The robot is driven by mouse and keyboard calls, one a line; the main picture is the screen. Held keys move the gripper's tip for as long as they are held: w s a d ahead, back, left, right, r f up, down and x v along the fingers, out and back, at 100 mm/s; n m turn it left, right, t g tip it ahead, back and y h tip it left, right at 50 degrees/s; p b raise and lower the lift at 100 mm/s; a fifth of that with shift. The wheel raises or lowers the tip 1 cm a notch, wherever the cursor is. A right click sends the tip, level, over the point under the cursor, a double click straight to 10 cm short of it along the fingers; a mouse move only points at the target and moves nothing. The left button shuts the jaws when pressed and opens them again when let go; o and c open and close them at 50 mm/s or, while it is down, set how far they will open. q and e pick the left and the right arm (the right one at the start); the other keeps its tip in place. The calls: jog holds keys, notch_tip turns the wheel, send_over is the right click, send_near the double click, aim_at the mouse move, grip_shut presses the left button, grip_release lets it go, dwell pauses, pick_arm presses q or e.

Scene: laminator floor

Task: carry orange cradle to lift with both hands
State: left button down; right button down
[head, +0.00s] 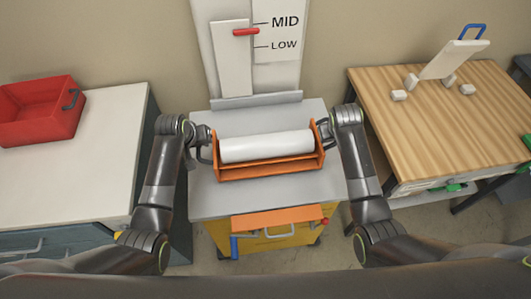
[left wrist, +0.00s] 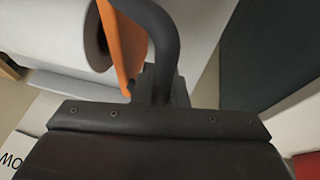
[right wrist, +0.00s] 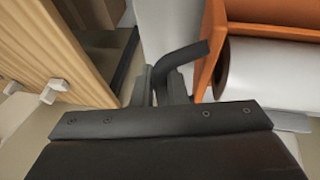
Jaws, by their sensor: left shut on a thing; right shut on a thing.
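The orange cradle (head: 270,174) holds a white roll (head: 267,146) and is at the grey top of the lift (head: 235,204) in the head view. I cannot tell whether it rests on that top or hangs just above it. My left gripper (head: 205,140) is shut on the cradle's dark left handle, which shows in the left wrist view (left wrist: 158,40). My right gripper (head: 325,130) is shut on the right handle, which shows in the right wrist view (right wrist: 180,62). The cradle looks about level.
A red bin (head: 40,112) stands on the white counter (head: 110,150) at left. A wooden table (head: 425,125) with a tilted board (head: 455,60) and small white blocks is at right. Behind the lift is a panel marked MID and LOW with a red pointer (head: 246,32).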

pick_arm(q)
jog(key=shift+f+b, duration=0.65)
jog(key=shift+f, duration=0.1)
pick_arm(e)
jog(key=shift+f, duration=0.75)
pick_arm(q)
jog(key=c, duration=1.9)
grip_release()
jog(key=shift+f, duration=0.2)
pick_arm(e)
jog(key=c, duration=1.9)
grip_release()
jog(key=shift+f, duration=0.2)
pick_arm(q)
jog(key=o, duration=0.4)
jog(key=shift+r, duration=0.15)
pick_arm(e)
jog(key=o, duration=0.4)
jog(key=shift+r, duration=0.15)
pick_arm(q)
jog(key=shift+o, duration=0.2)
jog(key=shift+s, duration=0.1)
pick_arm(e)
jog(key=shift+o, duration=0.2)
jog(key=shift+s, duration=0.15)
pick_arm(q)
jog(key=shift+r, duration=0.1)
